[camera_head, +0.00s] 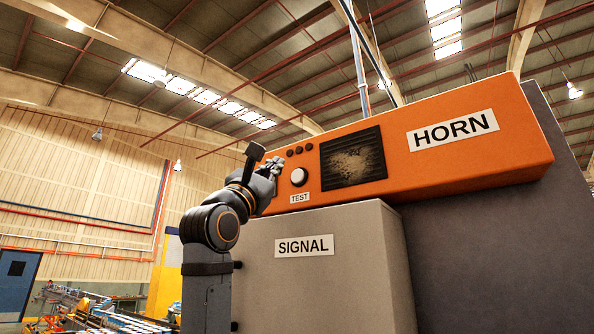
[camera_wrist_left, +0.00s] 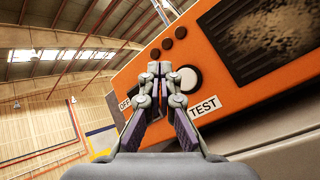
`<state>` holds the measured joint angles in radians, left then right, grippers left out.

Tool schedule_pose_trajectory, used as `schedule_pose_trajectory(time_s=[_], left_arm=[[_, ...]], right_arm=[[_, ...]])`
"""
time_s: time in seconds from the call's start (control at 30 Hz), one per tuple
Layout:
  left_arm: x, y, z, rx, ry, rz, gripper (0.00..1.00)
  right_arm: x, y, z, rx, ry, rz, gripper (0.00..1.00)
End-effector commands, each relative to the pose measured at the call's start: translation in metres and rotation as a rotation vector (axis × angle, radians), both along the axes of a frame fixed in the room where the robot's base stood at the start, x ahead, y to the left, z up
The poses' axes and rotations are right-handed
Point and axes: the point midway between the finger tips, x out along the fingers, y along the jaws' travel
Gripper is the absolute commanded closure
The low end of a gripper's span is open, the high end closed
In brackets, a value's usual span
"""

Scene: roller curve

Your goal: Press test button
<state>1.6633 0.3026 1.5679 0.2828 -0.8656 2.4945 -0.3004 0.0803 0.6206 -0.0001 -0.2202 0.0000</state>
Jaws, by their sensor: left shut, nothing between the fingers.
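The test button is a round white button (camera_head: 299,177) on the front of an orange panel marked HORN (camera_head: 453,131), above a small TEST label (camera_head: 300,197). My left gripper (camera_head: 272,165) is shut and empty, just left of the button in the head view. In the left wrist view the button (camera_wrist_left: 188,79) shows right beside the closed fingertips (camera_wrist_left: 159,70), which partly overlap its dark ring. I cannot tell whether they touch the panel. The TEST label (camera_wrist_left: 205,107) also shows there. My right gripper is not in view.
A dark speaker grille (camera_head: 353,158) sits right of the button. Several small dark knobs (camera_head: 299,151) sit above it. A grey SIGNAL cabinet (camera_head: 330,270) stands below the panel. An OFF label (camera_wrist_left: 125,104) shows left of the fingers. Open hall space lies to the left.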

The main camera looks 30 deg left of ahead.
Motion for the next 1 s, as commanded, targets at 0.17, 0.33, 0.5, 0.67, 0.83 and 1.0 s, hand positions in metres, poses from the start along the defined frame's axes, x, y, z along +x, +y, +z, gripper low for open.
schedule_pose_trajectory(time_s=[0.17, 0.33, 0.5, 0.67, 0.83, 1.0], left_arm=[[0.026, -0.002, 0.002, 0.000, 0.003, -0.001, 1.00], [0.040, -0.003, 0.001, 0.000, 0.001, 0.000, 1.00], [0.046, -0.004, 0.000, 0.001, 0.000, 0.001, 1.00], [0.046, -0.003, 0.000, 0.000, -0.001, 0.001, 1.00], [0.046, -0.003, 0.000, 0.000, -0.001, 0.001, 1.00], [0.046, -0.003, 0.000, 0.000, -0.001, 0.001, 1.00]], right_arm=[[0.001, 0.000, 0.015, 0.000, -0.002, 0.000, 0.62], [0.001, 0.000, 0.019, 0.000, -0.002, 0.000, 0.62], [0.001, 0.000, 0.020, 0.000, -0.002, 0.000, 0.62], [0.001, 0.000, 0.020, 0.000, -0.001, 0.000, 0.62], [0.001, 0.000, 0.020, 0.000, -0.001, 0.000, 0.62], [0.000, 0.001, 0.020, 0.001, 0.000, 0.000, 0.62]])
